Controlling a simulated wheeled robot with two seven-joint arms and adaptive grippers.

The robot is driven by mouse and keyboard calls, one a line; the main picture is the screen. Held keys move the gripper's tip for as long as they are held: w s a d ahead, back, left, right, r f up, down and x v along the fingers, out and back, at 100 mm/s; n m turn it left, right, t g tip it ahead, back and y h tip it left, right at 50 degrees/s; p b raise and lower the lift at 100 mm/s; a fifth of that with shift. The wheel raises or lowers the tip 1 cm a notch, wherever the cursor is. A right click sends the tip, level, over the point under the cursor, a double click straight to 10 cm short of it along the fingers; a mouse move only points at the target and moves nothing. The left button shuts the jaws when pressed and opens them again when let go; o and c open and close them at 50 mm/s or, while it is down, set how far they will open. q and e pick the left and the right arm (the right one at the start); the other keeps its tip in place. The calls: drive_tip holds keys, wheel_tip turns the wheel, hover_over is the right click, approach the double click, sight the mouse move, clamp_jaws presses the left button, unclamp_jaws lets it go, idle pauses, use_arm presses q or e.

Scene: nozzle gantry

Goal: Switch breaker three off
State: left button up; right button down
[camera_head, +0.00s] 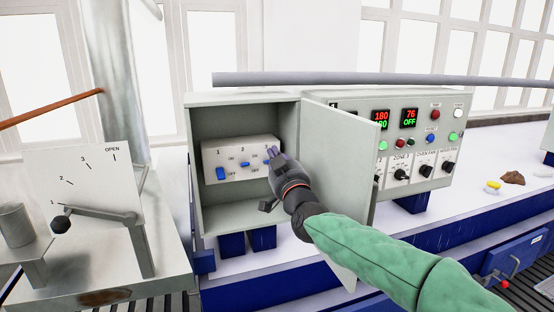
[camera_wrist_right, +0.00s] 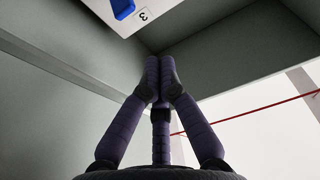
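The breaker panel (camera_head: 212,152) is a pale plate inside the open grey cabinet (camera_head: 194,160), with blue switches numbered 1 to 3. Breaker three (camera_head: 266,162) is the rightmost, partly hidden by my gripper; its blue switch (camera_wrist_right: 122,8) also shows at the top edge of the right wrist view, by the printed 3. I cannot tell its position surely. My right gripper (camera_head: 277,151) is inside the cabinet at the panel's right end, its purple fingers (camera_wrist_right: 160,64) together and empty. In the wrist view the fingertips are apart from the switch. My left gripper is not in view.
The cabinet door (camera_head: 340,150) stands open to the right of my gripper, beside my green-sleeved arm. A control panel (camera_head: 432,150) with displays and knobs is behind it. A lever plate (camera_head: 95,170) marked OPEN stands at left. A grey bar (camera_head: 400,81) runs above.

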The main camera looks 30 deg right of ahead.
sight(268, 145)
drive_tip(key=p+x, duration=0.1)
drive_tip(key=x, duration=0.5)
drive_tip(key=shift+w+f, duration=0.15)
drive_tip(key=shift+f, duration=0.2)
drive_tip(key=shift+s+f, duration=0.15)
drive_tip(key=shift+f, duration=0.3)
drive_tip(key=shift+s+f, duration=0.2)
drive_tip(key=shift+f, duration=0.25)
drive_tip(key=shift+s+a+f, duration=0.15)
drive_tip(key=shift+s+f, duration=0.25)
drive_tip(key=shift+f, duration=0.2)
